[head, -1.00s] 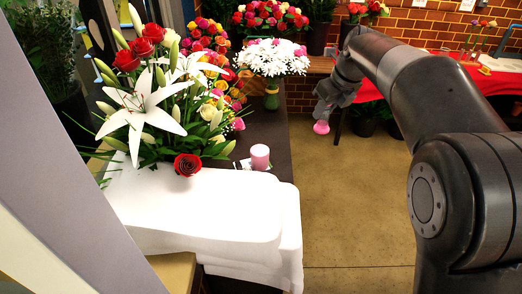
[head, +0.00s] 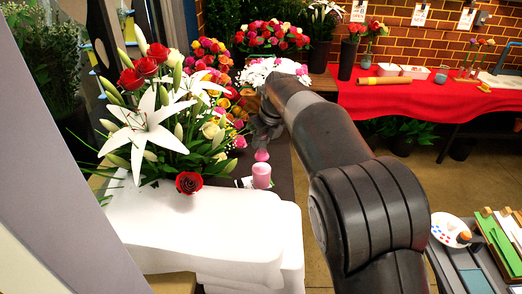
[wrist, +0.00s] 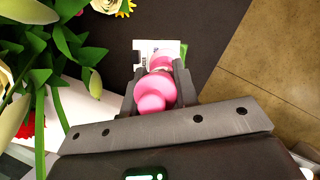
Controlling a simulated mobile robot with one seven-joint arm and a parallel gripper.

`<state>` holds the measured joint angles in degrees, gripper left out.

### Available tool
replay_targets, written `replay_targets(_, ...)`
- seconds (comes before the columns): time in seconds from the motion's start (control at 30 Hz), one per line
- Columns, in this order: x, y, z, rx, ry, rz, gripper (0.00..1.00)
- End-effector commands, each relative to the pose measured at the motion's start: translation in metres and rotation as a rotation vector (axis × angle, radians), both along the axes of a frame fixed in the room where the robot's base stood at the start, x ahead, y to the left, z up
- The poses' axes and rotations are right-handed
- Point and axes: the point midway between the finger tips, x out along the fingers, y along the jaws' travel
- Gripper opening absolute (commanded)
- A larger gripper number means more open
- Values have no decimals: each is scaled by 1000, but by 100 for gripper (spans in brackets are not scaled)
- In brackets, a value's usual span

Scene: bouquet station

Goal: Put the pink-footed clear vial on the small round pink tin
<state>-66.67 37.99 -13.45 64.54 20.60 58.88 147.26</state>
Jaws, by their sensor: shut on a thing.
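My gripper (head: 265,128) is shut on the pink-footed vial, partly hidden behind my arm in the head view. The vial's rounded pink foot (head: 261,155) shows below the gripper, directly over the pink cylinder; I cannot tell whether they touch. The vial (wrist: 152,95) also shows between the two fingers in the wrist view (wrist: 156,88); its clear part is hard to make out. A short pink cylinder with a paler top (head: 261,178), which looks like the round pink tin, stands upright on the dark table. The wrist view shows only a bit of pale pink beyond the vial.
A bouquet with white lilies and red roses (head: 150,120) stands close on the left, over white wrapping (head: 210,225). A small white and green card (wrist: 145,47) lies beside the cylinder. A red-covered table (head: 400,98) is at the back right. Dark tabletop (wrist: 215,45) is bare on the right.

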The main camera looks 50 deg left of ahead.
Motion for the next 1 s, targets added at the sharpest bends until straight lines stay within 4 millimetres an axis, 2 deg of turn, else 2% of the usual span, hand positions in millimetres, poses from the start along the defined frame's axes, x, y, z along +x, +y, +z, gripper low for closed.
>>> replay_targets(0.17,-2,2,-9,0,0,0,0)
replay_targets(0.4,-2,2,-40,1,-1,0,0)
replay_targets(0.77,-2,2,-44,2,-2,1,0)
replay_targets(0.8,-2,2,-44,1,0,0,30)
replay_targets(1.0,-2,2,-44,0,0,0,47)
